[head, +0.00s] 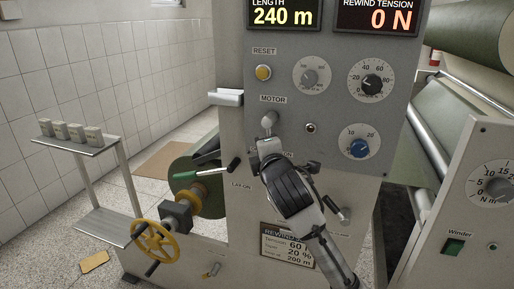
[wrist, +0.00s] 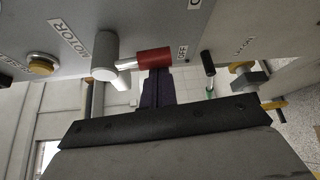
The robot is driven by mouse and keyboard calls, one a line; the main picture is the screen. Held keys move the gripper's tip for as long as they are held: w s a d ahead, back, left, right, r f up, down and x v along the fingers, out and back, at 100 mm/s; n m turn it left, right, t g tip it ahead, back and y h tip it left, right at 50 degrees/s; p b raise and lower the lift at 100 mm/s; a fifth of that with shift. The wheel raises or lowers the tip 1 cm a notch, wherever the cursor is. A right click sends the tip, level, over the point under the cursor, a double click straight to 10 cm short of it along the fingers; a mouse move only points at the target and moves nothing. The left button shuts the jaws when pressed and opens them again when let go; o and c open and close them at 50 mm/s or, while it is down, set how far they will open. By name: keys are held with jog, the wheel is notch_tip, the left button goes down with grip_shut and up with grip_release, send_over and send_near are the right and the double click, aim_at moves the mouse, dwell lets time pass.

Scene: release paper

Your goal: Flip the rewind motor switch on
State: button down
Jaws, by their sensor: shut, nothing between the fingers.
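The rewind motor switch is a grey lever hub (head: 268,120) under the MOTOR label on the grey panel. The wrist view shows the same hub (wrist: 105,60) with a red-ended handle (wrist: 154,60) that points toward the OFF label. My gripper (head: 264,148) is in front of the panel, just below the hub, and hides much of the handle in the head view. In the wrist view my gripper (wrist: 154,82) is shut and empty, with its dark fingers close to the red handle. I cannot tell whether they touch it.
A yellow reset button (head: 263,72) is above the switch. A green-handled crank (head: 203,173) and a yellow handwheel (head: 155,242) stick out at lower left.

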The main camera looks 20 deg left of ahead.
jog(key=shift+d+r+n+g+h+p, duration=0.2)
jog(key=shift+d+n+g+h, duration=0.2)
jog(key=shift+d+n+h, duration=0.4)
jog(key=shift+d+r+n+g+h+p, duration=0.2)
jog(key=shift+d+n+g+h, duration=0.15)
jog(key=shift+d+n, duration=0.45)
jog(key=shift+a+n, duration=0.15)
jog(key=shift+n, duration=0.15)
